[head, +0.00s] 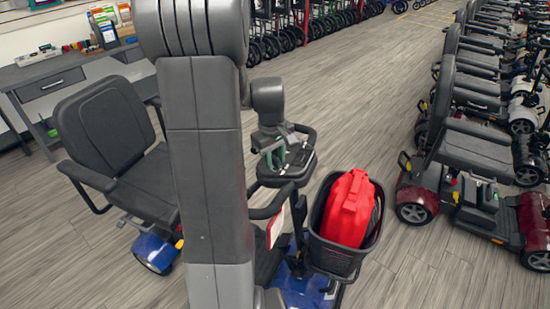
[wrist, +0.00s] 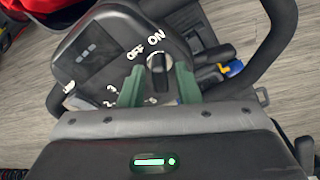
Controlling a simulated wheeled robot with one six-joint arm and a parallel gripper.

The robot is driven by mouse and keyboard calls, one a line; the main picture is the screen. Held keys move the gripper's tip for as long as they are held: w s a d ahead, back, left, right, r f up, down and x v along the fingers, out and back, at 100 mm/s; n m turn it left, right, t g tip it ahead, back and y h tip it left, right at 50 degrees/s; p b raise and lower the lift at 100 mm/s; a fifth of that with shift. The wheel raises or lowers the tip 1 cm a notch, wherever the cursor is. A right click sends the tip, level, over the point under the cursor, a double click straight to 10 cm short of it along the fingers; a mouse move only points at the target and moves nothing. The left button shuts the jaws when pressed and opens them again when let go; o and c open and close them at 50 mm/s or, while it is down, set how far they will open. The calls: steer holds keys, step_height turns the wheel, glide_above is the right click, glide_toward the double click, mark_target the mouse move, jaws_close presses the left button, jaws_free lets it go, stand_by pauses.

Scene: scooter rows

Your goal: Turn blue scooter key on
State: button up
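The blue scooter (head: 300,290) stands in front of me, with a black seat (head: 105,130) to the left and a tiller console (head: 290,160). In the wrist view, the key (wrist: 159,70) is a dark knob on the console, below the white OFF and ON labels. Its upper end points up in the picture, roughly toward ON; I cannot tell its exact setting. My gripper (wrist: 160,82) has green fingers, one on each side of the key, with narrow gaps showing. It is open. In the head view, my arm partly hides the console.
A black basket (head: 335,257) with a red bag (head: 348,208) hangs on the scooter's front. Handlebars (wrist: 275,50) curve around the console. A red scooter (head: 470,190) and a row of others stand at the right. A desk (head: 60,80) is at the back left. Floor between is clear.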

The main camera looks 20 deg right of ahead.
steer(key=shift+o, duration=0.3)
step_height(320, 180, up, 14)
steer(key=a, duration=0.1)
steer(key=shift+s, duration=0.2)
steer(key=shift+f, duration=0.2)
steer(key=f, duration=0.9)
steer(key=d+f, duration=0.1)
steer(key=f, duration=0.3)
steer(key=shift+w+f, duration=0.2)
steer(key=shift+f, duration=0.2)
steer(key=shift+r, duration=0.15)
